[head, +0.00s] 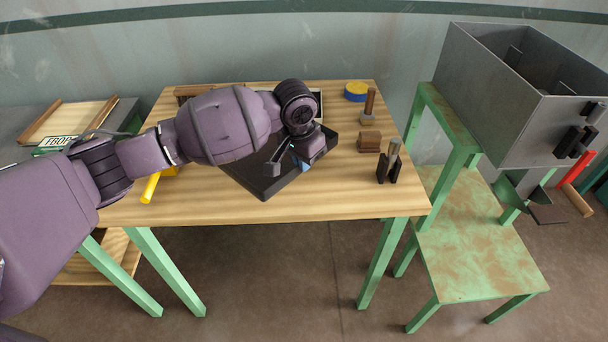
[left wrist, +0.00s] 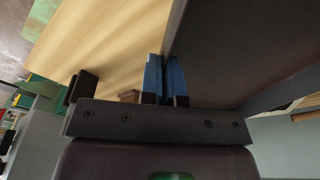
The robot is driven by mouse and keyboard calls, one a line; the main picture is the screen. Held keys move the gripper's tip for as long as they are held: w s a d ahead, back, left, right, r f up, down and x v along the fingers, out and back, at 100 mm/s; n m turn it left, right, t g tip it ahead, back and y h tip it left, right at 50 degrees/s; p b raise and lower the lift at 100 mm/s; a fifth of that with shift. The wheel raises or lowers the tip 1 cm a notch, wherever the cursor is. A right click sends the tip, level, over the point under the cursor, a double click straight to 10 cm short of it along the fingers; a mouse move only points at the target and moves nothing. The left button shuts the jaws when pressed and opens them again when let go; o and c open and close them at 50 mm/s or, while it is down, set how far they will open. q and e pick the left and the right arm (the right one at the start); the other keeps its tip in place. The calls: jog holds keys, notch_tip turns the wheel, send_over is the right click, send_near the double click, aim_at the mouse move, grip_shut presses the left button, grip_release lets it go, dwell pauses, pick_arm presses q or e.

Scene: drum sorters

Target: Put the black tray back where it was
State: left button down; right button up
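The black tray (head: 266,187) is over the middle of the wooden table (head: 330,206), turned at an angle with one corner toward the front edge. I cannot tell whether it rests on the tabletop or is slightly lifted. My left gripper (head: 302,164) is at the tray's right-hand wall. In the left wrist view its blue fingers (left wrist: 165,82) are close together on either side of the wall of the tray (left wrist: 225,50). My left arm hides the tray's back left part. My right gripper is not in view.
A blue and yellow round item (head: 356,91), a wooden-handled stamp (head: 368,106), a brown block (head: 369,141) and a black holder with a grey handle (head: 388,168) stand on the right side. A yellow item (head: 150,188) lies at left. A grey metal box (head: 490,100) stands on a green stand.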

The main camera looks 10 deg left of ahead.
aim_at(304, 186)
pick_arm(q)
notch_tip(304, 186, down, 5)
jog(key=shift+f+b, duration=0.1)
jog(key=shift+b, duration=0.4)
jog(key=shift+r, duration=0.2)
jog(key=shift+f, duration=0.1)
jog(key=c, duration=1.4)
grip_release()
jog(key=shift+o, duration=0.2)
